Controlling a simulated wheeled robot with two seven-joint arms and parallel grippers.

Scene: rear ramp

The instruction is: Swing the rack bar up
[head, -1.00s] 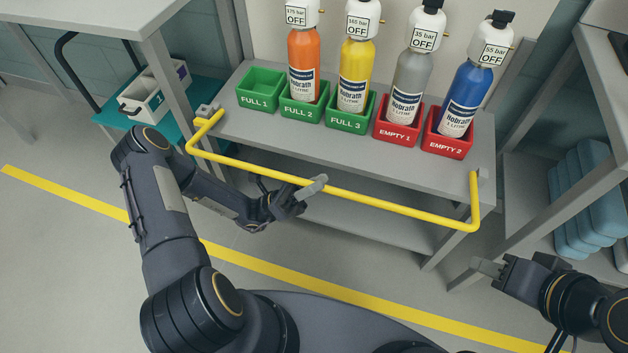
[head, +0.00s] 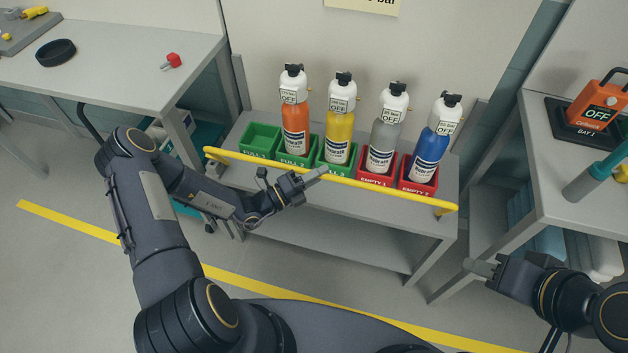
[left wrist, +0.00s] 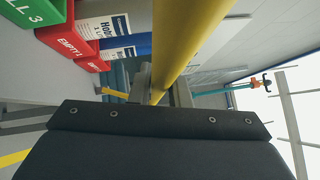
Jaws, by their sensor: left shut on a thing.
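The yellow rack bar (head: 375,187) runs across the front of the grey rack (head: 318,235), raised to about the height of the bins' labels in the head view. My left gripper (head: 318,174) is shut on the bar near its middle. In the left wrist view the bar (left wrist: 180,45) passes between the two fingers (left wrist: 160,88). Orange (head: 295,128), yellow (head: 339,135), grey (head: 383,145) and blue (head: 430,153) cylinders stand behind the bar in bins. My right gripper (head: 482,266) is empty, away from the bar at the lower right; its finger gap is unclear.
The green FULL 1 bin (head: 261,138) is empty. A grey table (head: 120,75) with a black ring (head: 56,53) stands at the left. A bench with an orange device (head: 598,107) stands at the right. A yellow floor line (head: 100,232) crosses below.

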